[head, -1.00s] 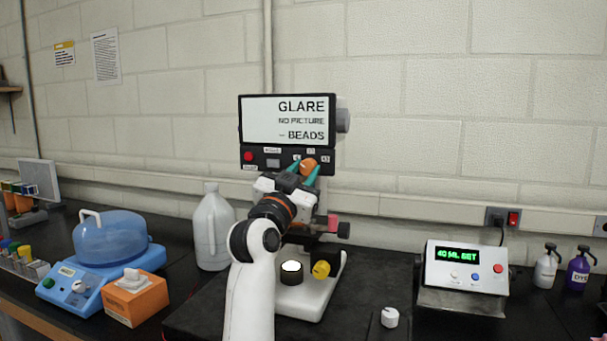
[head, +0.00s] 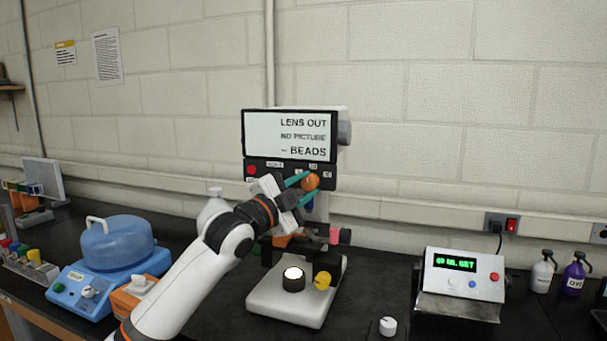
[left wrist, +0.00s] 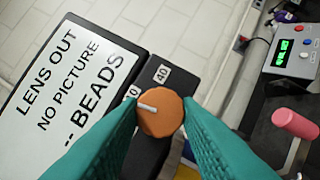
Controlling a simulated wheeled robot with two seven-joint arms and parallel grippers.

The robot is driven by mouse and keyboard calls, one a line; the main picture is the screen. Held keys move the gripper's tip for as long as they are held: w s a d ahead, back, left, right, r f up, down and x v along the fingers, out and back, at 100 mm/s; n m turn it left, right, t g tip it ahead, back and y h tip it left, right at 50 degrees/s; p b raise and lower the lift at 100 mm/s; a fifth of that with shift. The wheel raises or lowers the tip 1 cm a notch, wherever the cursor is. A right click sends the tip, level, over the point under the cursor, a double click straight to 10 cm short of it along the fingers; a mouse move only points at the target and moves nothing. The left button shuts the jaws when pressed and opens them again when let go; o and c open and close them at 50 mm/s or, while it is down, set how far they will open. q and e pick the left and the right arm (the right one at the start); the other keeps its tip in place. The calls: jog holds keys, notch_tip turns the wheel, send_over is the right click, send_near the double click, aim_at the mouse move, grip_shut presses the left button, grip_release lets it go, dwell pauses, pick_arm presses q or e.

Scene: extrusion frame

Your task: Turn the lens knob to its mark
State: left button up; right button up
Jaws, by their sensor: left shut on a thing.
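The orange lens knob (head: 310,182) sits on the dark panel under the microscope's screen (head: 288,132). My left gripper (head: 305,188) is shut on the knob, with one teal finger on each side. In the left wrist view the knob (left wrist: 160,114) shows a white pointer line, and labels reading 40 and another ending in 0 stand near it. The pointer lies toward the partly hidden label at the left. The screen reads "LENS OUT, NO PICTURE, -- BEADS". My right gripper is not in view.
The microscope's white base (head: 290,300) has a lit round lamp and a yellow knob (head: 322,280). A blue domed device (head: 112,255) and an orange box stand left. A control box (head: 462,282) and two bottles stand right. A white jug is partly behind my arm.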

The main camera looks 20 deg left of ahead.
pick_arm(q)
jog(key=shift+m+g+p, duration=0.5)
jog(key=shift+m+p, duration=0.6)
jog(key=shift+p, duration=0.1)
jog(key=o, duration=1)
jog(key=shift+c, duration=0.2)
jog(key=b+v, duration=0.4)
jog(key=v, duration=0.8)
